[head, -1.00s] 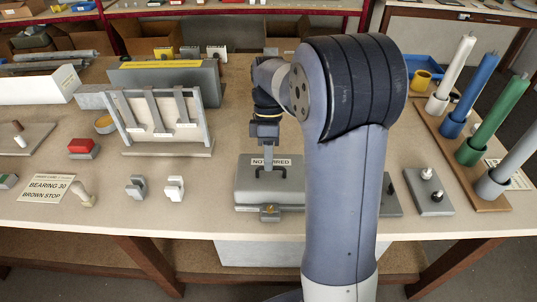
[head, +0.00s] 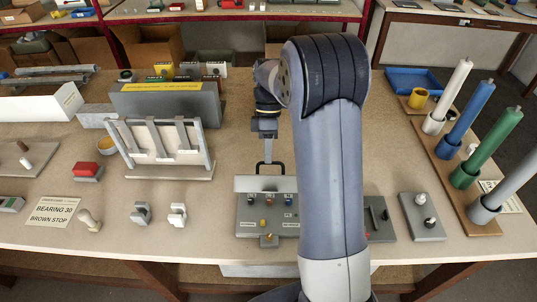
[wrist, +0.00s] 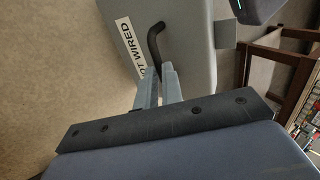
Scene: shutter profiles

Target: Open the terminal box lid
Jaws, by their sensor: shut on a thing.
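The grey terminal box (head: 242,226) sits near the front edge of the bench. Its lid (head: 265,184) is raised and stands tilted up, so the terminals inside the box show. In the wrist view the lid (wrist: 190,30) carries a NOT WIRED label (wrist: 131,46) and a black handle (wrist: 154,42). My gripper (head: 267,152) is above the lid, shut on the handle. In the wrist view the fingers of my gripper (wrist: 158,85) meet at the handle's near end. My arm hides part of the box's right side.
A rack of grey profiles (head: 158,140) stands left of the box. Two small grey clips (head: 177,215) lie nearer on the left. A plate with knobs (head: 422,215) and a board of coloured cylinders (head: 452,165) are on the right. Some bench surface is bare left of the box.

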